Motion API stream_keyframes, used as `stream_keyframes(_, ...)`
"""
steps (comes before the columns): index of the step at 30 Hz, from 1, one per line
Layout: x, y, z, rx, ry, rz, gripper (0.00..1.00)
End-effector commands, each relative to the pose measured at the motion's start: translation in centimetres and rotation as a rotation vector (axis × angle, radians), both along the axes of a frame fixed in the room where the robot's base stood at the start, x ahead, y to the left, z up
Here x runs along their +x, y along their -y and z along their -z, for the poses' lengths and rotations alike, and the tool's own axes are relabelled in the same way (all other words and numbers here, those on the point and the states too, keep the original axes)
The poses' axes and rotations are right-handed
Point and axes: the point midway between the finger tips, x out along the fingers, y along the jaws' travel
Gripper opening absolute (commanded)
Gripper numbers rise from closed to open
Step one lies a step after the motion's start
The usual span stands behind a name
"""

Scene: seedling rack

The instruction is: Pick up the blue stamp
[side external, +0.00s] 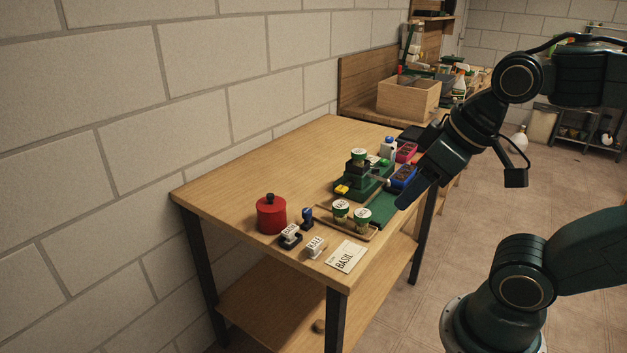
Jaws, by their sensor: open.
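The blue stamp (307,217) stands upright near the front of the wooden table (235,187). It is between the red lidded pot and the tray of green cups, just behind a small dark block with a white label. My gripper (402,202) points down and to the left over the right side of the table, beside the green mat. It is open, and I see nothing held in it. It is well to the right of the blue stamp and apart from it. The gap between its fingers is hard to make out from this side.
Around the stamp are the red pot (271,215), labelled blocks (290,236) (315,247), a BASIL card (345,257) and green cups (341,209) on a tray. A green stepped rack (352,187) and blue tray (404,177) stand behind. The table's left rear is bare.

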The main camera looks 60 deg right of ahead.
Motion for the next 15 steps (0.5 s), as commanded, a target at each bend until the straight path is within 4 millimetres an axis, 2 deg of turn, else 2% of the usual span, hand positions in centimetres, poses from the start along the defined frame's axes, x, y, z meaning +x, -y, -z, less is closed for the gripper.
stream_keyframes(8,0.2,0.0,-0.1,-0.002,-0.002,-0.004,0.5)
stream_keyframes(15,2.0,0.2,-0.8,-0.025,-0.03,-0.044,0.5)
